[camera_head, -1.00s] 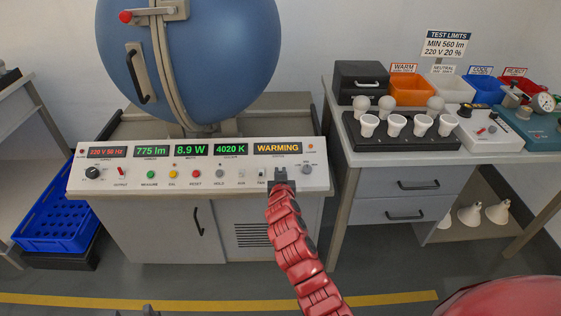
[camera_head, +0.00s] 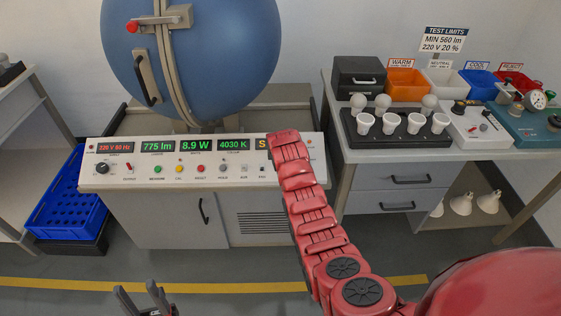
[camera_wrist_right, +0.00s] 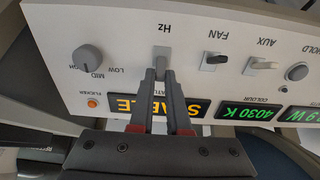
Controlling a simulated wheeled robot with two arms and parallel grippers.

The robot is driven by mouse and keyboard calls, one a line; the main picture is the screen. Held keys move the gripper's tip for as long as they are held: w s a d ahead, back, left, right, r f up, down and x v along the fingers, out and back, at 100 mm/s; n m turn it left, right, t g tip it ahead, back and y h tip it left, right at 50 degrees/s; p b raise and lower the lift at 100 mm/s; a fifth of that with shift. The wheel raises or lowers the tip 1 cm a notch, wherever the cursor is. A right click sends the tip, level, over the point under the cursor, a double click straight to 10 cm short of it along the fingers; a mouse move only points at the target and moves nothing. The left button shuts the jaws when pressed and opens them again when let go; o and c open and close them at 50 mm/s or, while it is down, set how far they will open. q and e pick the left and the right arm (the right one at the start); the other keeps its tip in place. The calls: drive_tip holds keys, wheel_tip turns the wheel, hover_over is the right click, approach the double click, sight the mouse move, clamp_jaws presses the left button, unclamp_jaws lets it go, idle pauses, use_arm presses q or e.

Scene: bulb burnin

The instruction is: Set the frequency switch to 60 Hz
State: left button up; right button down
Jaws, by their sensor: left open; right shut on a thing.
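The frequency switch, labelled Hz (camera_wrist_right: 161,52), is a small grey lever on the white console panel (camera_wrist_right: 205,75). In the right wrist view my right gripper (camera_wrist_right: 162,75) has its dark fingers close together at the lever, shut on its lower part. In the head view my red right arm hides the switch and that gripper. The supply display (camera_head: 115,147) at the console's left end appears to read 220 V 60 Hz in red. My left gripper (camera_head: 143,300) is open and empty at the bottom of the head view, far from the console.
The FAN switch (camera_wrist_right: 214,58), AUX switch (camera_wrist_right: 262,64) and flicker knob (camera_wrist_right: 88,58) flank the Hz switch. The blue sphere (camera_head: 190,60) stands behind the console. A table on the right holds a black bulb rack (camera_head: 395,148) and bins. A blue crate (camera_head: 68,205) is at left.

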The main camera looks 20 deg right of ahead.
drive_tip(key=shift+w+g, duration=0.1)
drive_tip(key=shift+g, duration=0.2)
idle(0.4)
drive_tip(key=c, duration=0.9)
unclamp_jaws()
drive_tip(key=p+v, duration=0.3)
drive_tip(key=v, duration=1.4)
drive_tip(key=shift+d+r+p, duration=0.1)
drive_tip(key=shift+r+p, duration=0.1)
drive_tip(key=shift+p, duration=0.2)
drive_tip(key=shift+f, duration=0.1)
